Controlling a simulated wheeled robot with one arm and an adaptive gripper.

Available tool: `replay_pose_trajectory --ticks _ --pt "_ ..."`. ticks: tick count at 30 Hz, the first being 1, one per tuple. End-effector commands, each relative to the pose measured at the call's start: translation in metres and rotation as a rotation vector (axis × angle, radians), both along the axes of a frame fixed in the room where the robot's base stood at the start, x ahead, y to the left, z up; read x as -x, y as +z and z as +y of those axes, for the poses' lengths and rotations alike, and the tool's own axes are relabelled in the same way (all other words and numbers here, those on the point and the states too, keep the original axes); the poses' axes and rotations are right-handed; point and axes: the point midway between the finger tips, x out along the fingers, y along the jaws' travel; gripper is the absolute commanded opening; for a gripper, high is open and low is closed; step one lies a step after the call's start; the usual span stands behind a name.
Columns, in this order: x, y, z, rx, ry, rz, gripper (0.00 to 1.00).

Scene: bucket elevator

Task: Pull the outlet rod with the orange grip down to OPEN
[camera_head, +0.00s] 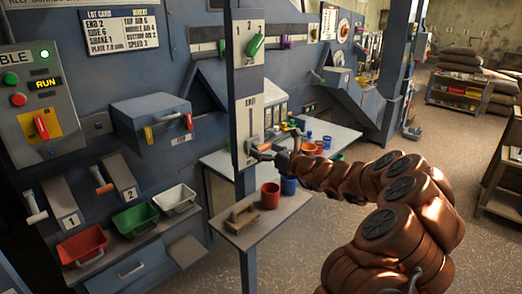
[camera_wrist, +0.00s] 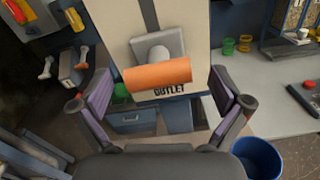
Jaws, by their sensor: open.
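The outlet rod's orange grip (camera_wrist: 160,77) is a thick horizontal cylinder in the wrist view. My gripper (camera_wrist: 162,92) is open, with one purple-padded finger on each side of the grip and visible gaps between. In the head view my gripper (camera_head: 262,152) is at the lower plate (camera_head: 249,118) on the dark post, and it largely hides the grip there.
Below the plate, a small shelf (camera_head: 288,205) holds a red cup (camera_head: 270,195), a blue cup (camera_head: 289,185) and a wooden brush (camera_head: 241,217). A plate with a green handle (camera_head: 255,45) is higher on the post. A white table (camera_head: 222,158) stands behind.

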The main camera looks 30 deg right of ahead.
Motion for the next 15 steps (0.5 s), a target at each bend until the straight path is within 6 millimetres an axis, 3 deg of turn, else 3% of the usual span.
replay_pose_trajectory --ticks 15 --pt "0.073 -0.001 -0.023 -0.002 -0.001 0.002 1.00"
